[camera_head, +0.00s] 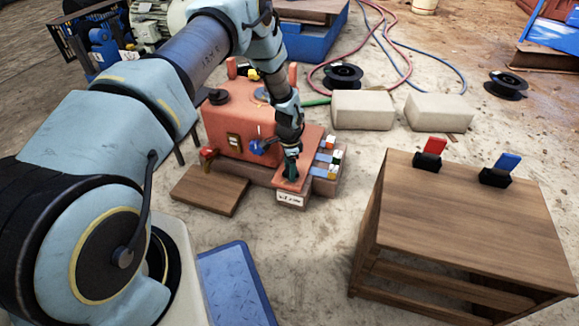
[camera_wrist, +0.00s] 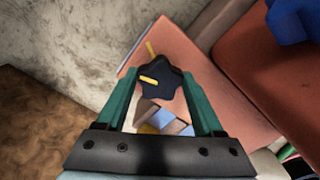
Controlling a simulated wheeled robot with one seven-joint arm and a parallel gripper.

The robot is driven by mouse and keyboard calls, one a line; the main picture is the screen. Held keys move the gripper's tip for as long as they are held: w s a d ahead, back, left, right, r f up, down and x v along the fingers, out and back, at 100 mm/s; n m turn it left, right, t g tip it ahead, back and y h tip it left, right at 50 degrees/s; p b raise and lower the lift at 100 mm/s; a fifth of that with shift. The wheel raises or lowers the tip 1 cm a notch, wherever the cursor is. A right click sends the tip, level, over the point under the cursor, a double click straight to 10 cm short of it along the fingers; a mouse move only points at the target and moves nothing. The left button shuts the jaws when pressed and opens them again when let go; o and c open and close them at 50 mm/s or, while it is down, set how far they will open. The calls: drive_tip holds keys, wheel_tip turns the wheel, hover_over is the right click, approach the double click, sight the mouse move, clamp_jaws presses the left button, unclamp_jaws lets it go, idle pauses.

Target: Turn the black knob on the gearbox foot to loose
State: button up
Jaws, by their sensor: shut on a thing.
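The orange gearbox (camera_head: 228,122) stands on the floor at the centre of the head view, with a flat foot (camera_head: 285,184) at its front right. In the wrist view the black lobed knob (camera_wrist: 162,86) sits on the orange foot (camera_wrist: 190,55). A yellow bar marks the knob's top, pointing left, and a separate yellow mark (camera_wrist: 151,49) lies on the foot beyond it. My gripper (camera_head: 291,168) points down over the foot; its green fingers (camera_wrist: 162,82) are shut on the knob from both sides. The knob is hidden in the head view.
A white label (camera_head: 290,198) is on the foot's front edge. Blue-and-white blocks (camera_head: 324,159) stand right of my gripper, close by. A red valve handle (camera_head: 208,154) and a blue one (camera_head: 261,146) are on the gearbox front. A wooden table (camera_head: 465,215) stands right, with floor between.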

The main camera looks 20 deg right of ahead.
drive_tip(key=n+p, duration=0.1)
drive_tip(key=n, duration=0.4)
drive_tip(key=shift+s+n, duration=0.15)
drive_tip(key=shift+n, duration=0.15)
drive_tip(key=shift+n+p, duration=0.4)
drive_tip(key=shift+n, duration=1.9)
drive_tip(key=o, duration=1.4)
wheel_tip(320, 180, up, 11)
drive_tip(key=p, duration=0.3)
drive_tip(key=shift+s+f, duration=0.1)
